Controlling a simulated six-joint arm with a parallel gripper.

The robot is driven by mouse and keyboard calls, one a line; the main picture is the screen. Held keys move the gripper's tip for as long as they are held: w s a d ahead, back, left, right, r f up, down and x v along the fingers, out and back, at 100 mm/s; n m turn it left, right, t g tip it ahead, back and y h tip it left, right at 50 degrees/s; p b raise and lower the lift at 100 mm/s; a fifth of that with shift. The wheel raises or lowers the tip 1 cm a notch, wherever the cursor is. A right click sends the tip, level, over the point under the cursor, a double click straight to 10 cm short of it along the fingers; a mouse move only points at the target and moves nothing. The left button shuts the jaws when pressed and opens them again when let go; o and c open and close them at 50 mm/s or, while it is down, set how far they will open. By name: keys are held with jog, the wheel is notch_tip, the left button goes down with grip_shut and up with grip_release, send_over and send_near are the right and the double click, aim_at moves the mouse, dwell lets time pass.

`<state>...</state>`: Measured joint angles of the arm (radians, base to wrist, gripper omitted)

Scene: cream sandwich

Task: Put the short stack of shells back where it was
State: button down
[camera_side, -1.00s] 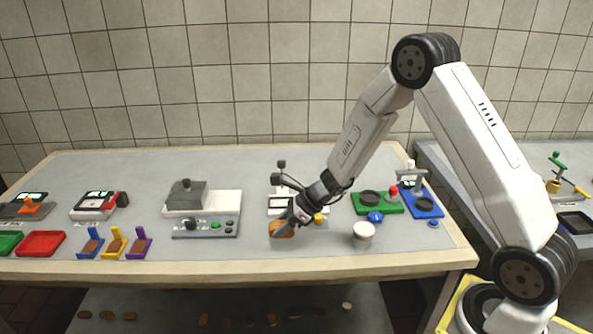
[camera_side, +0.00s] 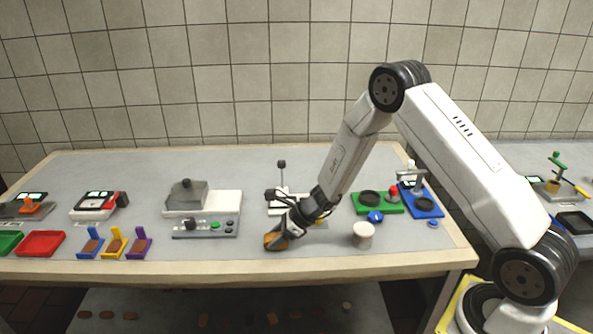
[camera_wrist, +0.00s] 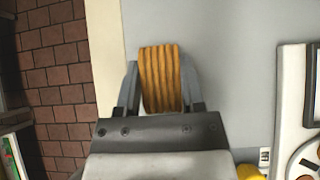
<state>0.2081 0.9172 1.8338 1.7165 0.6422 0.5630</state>
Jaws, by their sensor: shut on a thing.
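My gripper (camera_side: 277,240) is over the front part of the table, in front of the white machine. It is shut on a short stack of brown-orange shells (camera_wrist: 160,78). In the wrist view the shells sit side by side between the two fingers of my gripper (camera_wrist: 161,85). In the side view the stack (camera_side: 272,241) shows partly behind the fingers. I cannot tell whether it touches the table. Three stands, blue (camera_side: 91,247), yellow (camera_side: 114,246) and purple (camera_side: 139,246), each hold brown pieces, left of my gripper.
A grey control box (camera_side: 205,229) and a white machine (camera_side: 287,200) stand near my gripper. A white round jar (camera_side: 363,234) is to its right. Green (camera_side: 375,205) and blue (camera_side: 424,203) stations are farther right. The table's front edge (camera_side: 200,268) is close.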

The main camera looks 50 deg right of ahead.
jog(key=shift+f, duration=0.3)
jog(key=shift+c, duration=1)
grip_release()
jog(key=shift+r, duration=0.2)
jog(key=v, duration=1.2)
jog(key=shift+a, duration=0.1)
